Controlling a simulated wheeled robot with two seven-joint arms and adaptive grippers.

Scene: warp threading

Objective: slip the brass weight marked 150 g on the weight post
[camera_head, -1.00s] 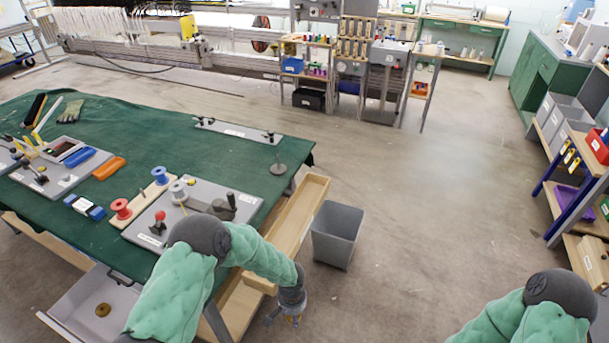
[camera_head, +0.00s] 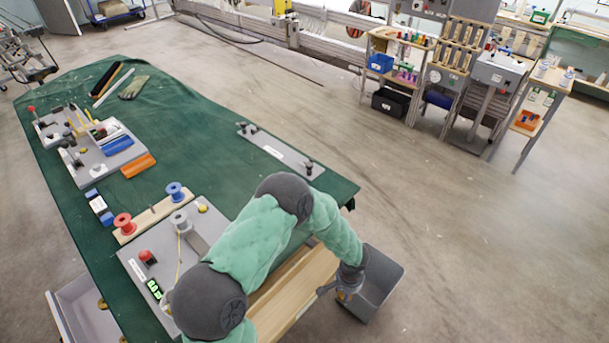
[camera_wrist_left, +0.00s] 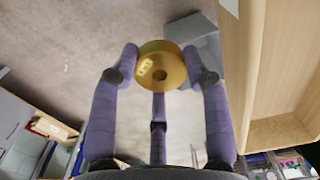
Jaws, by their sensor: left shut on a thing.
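My left gripper (camera_head: 345,292) is shut on a brass weight, a gold disc with a hole in its middle. In the left wrist view the brass weight (camera_wrist_left: 171,55) sits between the fingertips of the left gripper (camera_wrist_left: 160,68). A small mark shows on its face, too small to read surely. The gripper hangs beyond the table's right edge, near the grey bin. The weight post is not visible now; my left arm covers that part of the green table (camera_head: 215,160). My right gripper is out of view.
A grey bin (camera_head: 385,275) stands on the floor by the gripper. A grey drawer (camera_head: 75,315) holds brass pieces.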

